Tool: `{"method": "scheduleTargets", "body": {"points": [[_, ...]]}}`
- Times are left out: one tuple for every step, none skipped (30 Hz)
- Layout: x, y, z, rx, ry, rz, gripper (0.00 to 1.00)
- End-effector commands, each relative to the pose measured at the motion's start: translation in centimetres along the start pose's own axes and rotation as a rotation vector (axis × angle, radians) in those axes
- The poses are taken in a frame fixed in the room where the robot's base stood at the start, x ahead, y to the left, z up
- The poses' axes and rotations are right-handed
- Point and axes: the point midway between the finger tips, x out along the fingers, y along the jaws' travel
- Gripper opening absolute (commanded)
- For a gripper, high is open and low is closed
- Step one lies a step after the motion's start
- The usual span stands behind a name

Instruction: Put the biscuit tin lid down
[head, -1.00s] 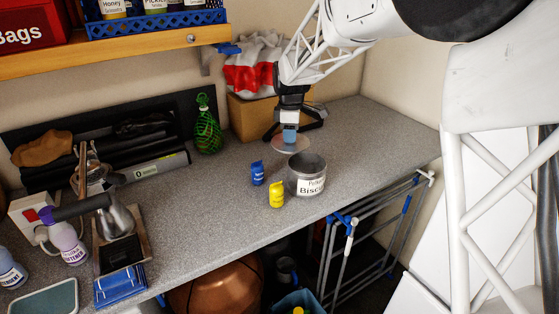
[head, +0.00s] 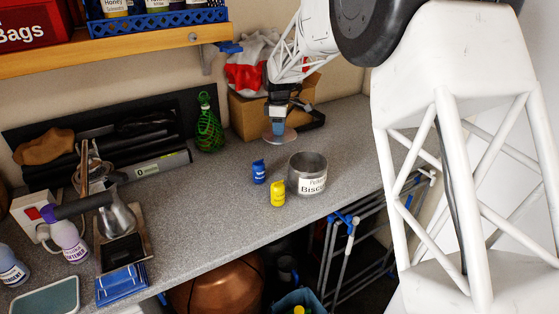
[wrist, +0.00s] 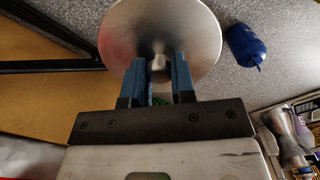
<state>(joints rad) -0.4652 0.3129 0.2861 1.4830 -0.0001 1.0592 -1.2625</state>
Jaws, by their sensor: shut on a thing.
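The round grey metal lid (head: 281,139) hangs below my gripper (head: 278,121), towards the back of the counter, left of and behind the tin. In the wrist view my gripper's blue fingers are shut on the knob of the lid (wrist: 152,23), and the disc spreads out beyond them. I cannot tell for sure whether the lid's rim touches the counter. The biscuit tin (head: 311,184) stands upright and open on the counter, its label facing the front.
A blue figure-like item (head: 258,171) and a yellow one (head: 278,194) stand left of the tin; the blue one is close to the lid in the wrist view (wrist: 246,46). A cardboard box (head: 246,120) is behind my gripper. Bare grey counter (head: 222,190) lies to the left.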

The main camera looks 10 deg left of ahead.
Motion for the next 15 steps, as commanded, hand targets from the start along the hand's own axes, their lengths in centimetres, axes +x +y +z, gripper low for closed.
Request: {"method": "scheduleTargets", "body": {"points": [[0.0,0.0,0.0,0.0,0.0,0.0,0.0],[0.0,0.0,0.0,0.0,0.0,0.0,0.0],[0.1,0.0,0.0,0.0,0.0,0.0,0.0],[0.2,0.0,0.0,0.0,0.0,-0.001,0.0],[0.3,0.0,0.0,0.0,0.0,-0.001,0.0],[0.6,0.0,0.0,0.0,0.0,-0.001,0.0],[0.9,0.0,0.0,0.0,-0.001,-0.002,0.0],[1.2,-0.1,0.0,0.0,-0.001,-0.002,0.0],[1.6,-0.1,0.0,0.0,-0.001,-0.002,0.0],[2.0,-0.1,0.0,0.0,-0.001,-0.002,0.0],[2.4,-0.1,0.0,0.0,0.0,-0.002,0.0],[2.9,-0.1,0.0,0.0,-0.001,-0.002,0.0],[3.3,-0.1,0.0,0.0,-0.001,-0.002,0.0],[3.6,-0.1,0.0,0.0,-0.001,-0.002,0.0],[4.1,-0.1,0.0,0.0,0.0,-0.001,0.0]]}}
